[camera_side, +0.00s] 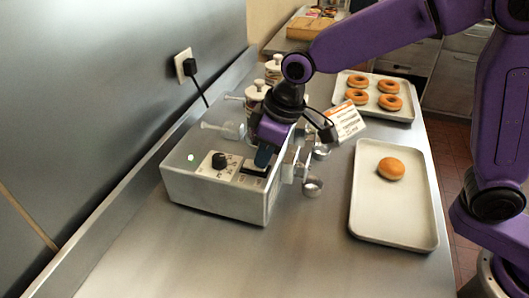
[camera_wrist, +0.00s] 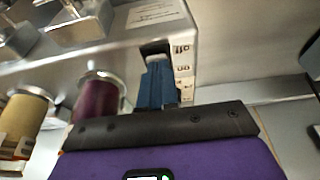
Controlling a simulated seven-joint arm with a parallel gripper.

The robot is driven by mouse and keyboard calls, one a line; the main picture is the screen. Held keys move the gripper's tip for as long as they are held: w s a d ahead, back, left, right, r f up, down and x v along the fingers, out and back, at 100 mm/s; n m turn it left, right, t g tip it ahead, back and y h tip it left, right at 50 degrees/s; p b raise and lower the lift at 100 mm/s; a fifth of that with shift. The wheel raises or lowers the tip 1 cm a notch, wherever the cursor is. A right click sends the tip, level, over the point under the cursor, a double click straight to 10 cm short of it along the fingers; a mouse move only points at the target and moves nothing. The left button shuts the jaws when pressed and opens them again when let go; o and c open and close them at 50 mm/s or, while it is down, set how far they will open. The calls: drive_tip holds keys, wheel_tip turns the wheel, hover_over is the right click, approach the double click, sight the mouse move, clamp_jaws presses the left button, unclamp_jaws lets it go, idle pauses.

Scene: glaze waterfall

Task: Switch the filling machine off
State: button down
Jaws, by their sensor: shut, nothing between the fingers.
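In the wrist view the blue fingers (camera_wrist: 157,82) reach to a dark recess (camera_wrist: 156,47) beside a strip of small symbols. A pale piece shows at the fingertips; I cannot tell whether they touch it. The fingers hide part of the recess.
A tray with one plain doughnut (camera_side: 391,168) lies to the right, and a tray with several doughnuts (camera_side: 358,96) behind it. Nozzles and a small metal cup (camera_side: 312,187) are at the machine's right side. A wall plug (camera_side: 190,67) has a cord. The front counter is clear.

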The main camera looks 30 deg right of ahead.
drive_tip(key=shift+f, duration=0.15)
drive_tip(key=shift+a, duration=0.1)
idle(0.3)
drive_tip(key=shift+w+a+r, duration=0.35)
drive_tip(key=shift+w+a, duration=0.05)
drive_tip(key=shift+w, duration=0.1)
drive_tip(key=shift+r, duration=0.55)
drive_tip(key=s+d+v, duration=0.1)
drive_tip(key=v, duration=1.1)
drive_tip(key=shift+s+d, duration=0.2)
